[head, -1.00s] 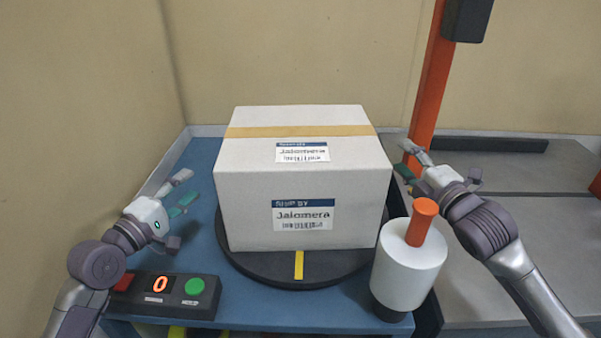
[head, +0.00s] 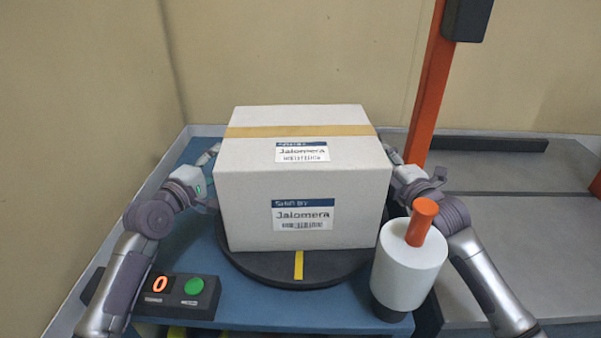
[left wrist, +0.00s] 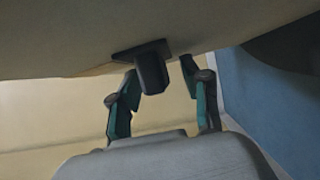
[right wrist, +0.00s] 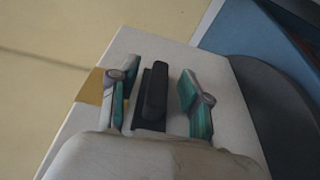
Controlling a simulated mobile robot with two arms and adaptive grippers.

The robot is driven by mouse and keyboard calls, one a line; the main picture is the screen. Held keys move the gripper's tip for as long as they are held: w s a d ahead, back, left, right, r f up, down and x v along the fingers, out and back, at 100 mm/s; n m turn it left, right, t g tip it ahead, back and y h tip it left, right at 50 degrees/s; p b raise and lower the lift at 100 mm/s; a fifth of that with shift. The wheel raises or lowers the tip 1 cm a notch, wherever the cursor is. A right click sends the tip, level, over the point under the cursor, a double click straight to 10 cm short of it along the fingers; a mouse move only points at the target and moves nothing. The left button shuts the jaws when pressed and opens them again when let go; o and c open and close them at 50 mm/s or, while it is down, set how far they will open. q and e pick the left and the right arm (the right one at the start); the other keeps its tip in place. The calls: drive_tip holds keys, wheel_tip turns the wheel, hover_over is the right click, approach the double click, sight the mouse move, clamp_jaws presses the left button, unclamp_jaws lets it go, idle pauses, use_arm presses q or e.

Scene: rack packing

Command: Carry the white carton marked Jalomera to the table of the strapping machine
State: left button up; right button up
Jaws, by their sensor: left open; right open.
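The white carton marked Jalomera (head: 250,200) stands upright on a black turntable (head: 240,268) on a blue table (head: 185,240). Tan tape crosses its top. My left gripper (head: 207,160) is at its left side, and my right gripper (head: 398,165) at its right side; the carton partly hides their fingers. In the left wrist view a black handle (left wrist: 151,72) on the carton wall lies between my open fingers. In the right wrist view another black handle (right wrist: 154,95) lies between my open fingers. The grey table (head: 500,230) at right, with an orange post (head: 429,90), looks like the strapping machine's.
A white roll with an orange handle (head: 408,265) stands close to the carton's front right corner, beside my right arm. A control box (head: 185,295) with a green button sits at the blue table's front left. The grey table's visible top is mostly clear.

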use_arm(q)
drive_tip(key=shift+c, duration=0.2)
use_arm(e)
drive_tip(key=shift+c, duration=0.2)
use_arm(q)
clamp_jaws()
use_arm(e)
clamp_jaws()
